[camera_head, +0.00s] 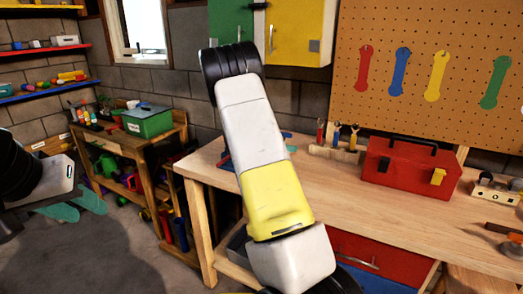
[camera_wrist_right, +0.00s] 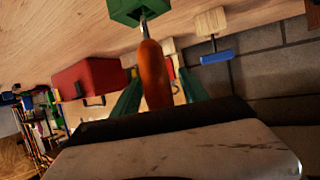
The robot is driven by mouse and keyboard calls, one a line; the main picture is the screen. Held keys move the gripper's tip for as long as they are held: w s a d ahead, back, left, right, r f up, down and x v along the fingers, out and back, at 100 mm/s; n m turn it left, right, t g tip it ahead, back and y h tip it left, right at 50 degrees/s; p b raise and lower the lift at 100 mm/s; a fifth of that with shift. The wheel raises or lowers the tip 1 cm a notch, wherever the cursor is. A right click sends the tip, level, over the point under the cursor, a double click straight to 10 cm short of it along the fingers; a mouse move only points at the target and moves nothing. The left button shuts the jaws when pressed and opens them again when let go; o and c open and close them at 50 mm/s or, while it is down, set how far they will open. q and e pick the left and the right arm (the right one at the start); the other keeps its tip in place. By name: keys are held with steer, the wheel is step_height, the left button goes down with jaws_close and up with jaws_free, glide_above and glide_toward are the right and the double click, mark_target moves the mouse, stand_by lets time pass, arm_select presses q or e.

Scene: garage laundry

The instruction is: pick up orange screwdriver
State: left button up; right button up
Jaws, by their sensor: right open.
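The orange screwdriver (camera_wrist_right: 154,75) shows in the right wrist view. Its orange handle points toward the camera, and its metal shaft meets a green block (camera_wrist_right: 138,11) at the top of that picture. My right gripper (camera_wrist_right: 160,76) is open, with one green finger on each side of the handle. I cannot tell whether either finger touches it. The right gripper is out of the head view. My left gripper (camera_head: 84,207) is at the left of the head view, open and empty, away from the workbench.
A wooden workbench (camera_head: 345,190) carries a red toolbox (camera_head: 410,168), also seen in the right wrist view (camera_wrist_right: 88,78), and a small tool rack. A pegboard (camera_head: 420,50) stands behind. My right arm hides part of the bench. A wooden shelf unit with a green box (camera_head: 147,122) stands left.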

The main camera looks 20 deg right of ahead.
jaws_close()
stand_by(0.3)
step_height(320, 180, up, 16)
stand_by(1.1)
